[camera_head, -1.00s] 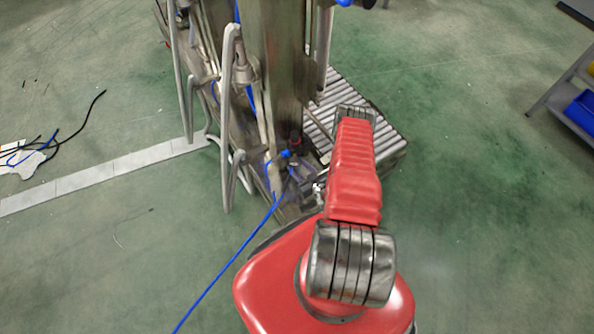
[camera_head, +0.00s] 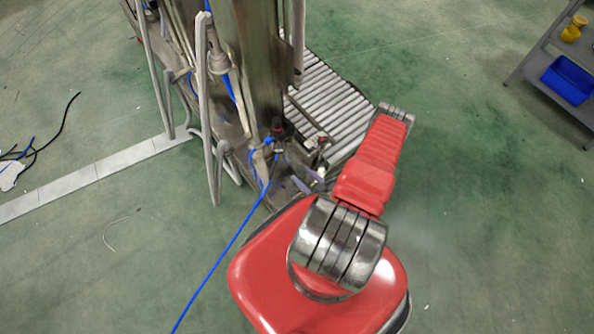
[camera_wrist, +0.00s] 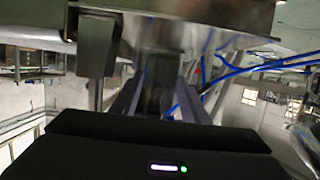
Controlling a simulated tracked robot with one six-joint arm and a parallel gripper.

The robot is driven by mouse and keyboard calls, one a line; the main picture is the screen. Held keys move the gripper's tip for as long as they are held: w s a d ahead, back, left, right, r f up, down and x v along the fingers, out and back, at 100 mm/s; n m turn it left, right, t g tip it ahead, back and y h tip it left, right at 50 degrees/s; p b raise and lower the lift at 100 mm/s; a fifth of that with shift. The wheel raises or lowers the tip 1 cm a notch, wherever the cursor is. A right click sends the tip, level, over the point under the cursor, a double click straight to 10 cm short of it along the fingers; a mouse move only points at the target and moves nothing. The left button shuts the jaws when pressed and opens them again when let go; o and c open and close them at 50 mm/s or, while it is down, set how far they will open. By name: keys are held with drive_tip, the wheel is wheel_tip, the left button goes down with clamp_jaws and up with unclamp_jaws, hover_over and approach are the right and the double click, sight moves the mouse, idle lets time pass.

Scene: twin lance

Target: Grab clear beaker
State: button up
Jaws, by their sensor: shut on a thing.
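In the wrist view the two dark grey fingers of my gripper (camera_wrist: 157,100) point away from me towards the metal machine. They are shut on a dark, blurred thing (camera_wrist: 157,82) between them. I cannot tell whether it is the clear beaker. No clear beaker can be made out in either view. In the head view my red arm reaches up and to the right, and my gripper cannot be clearly picked out there.
A tall metal machine (camera_head: 258,60) with bent pipes stands just ahead, beside a roller conveyor (camera_head: 328,105). A blue hose (camera_head: 226,252) trails across the floor. A shelf (camera_head: 545,60) with a blue bin (camera_head: 569,79) stands at the upper right. The green floor on the right is clear.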

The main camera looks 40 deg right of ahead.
sight(304, 178)
drive_tip(key=shift+s+a, duration=0.15)
drive_tip(key=shift+s, duration=1.95)
